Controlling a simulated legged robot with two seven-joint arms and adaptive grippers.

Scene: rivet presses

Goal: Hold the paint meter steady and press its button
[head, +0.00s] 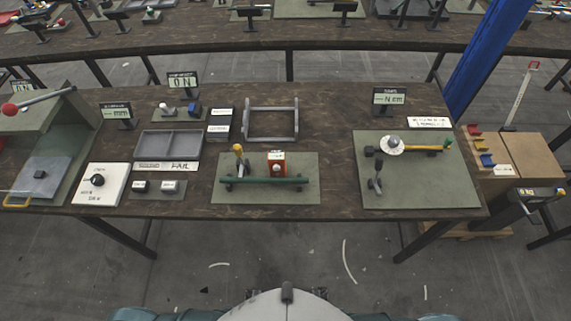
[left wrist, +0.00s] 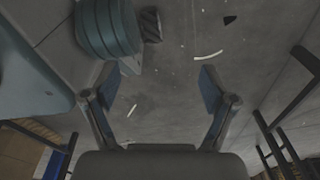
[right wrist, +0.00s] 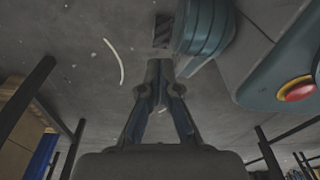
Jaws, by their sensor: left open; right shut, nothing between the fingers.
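No thing on the table is plainly marked as the paint meter at this size. A white block with a black knob (head: 98,181) lies at the table's front left, its lettering too small to read surely. A small orange-red box with a pale label (head: 277,163) stands on the middle green mat, behind a green bar. I cannot tell which of these, if either, is the meter. My left gripper (left wrist: 163,82) is open and empty over the floor. My right gripper (right wrist: 161,80) is shut and empty, also over the floor. Neither gripper shows in the head view.
The dark wooden table (head: 340,160) also holds a grey divided tray (head: 169,144), a grey frame (head: 270,123), and a right green mat (head: 375,196) with a yellow-handled tool (head: 425,149). A lever press (head: 45,140) stands far left. A blue post (head: 488,55) rises behind right.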

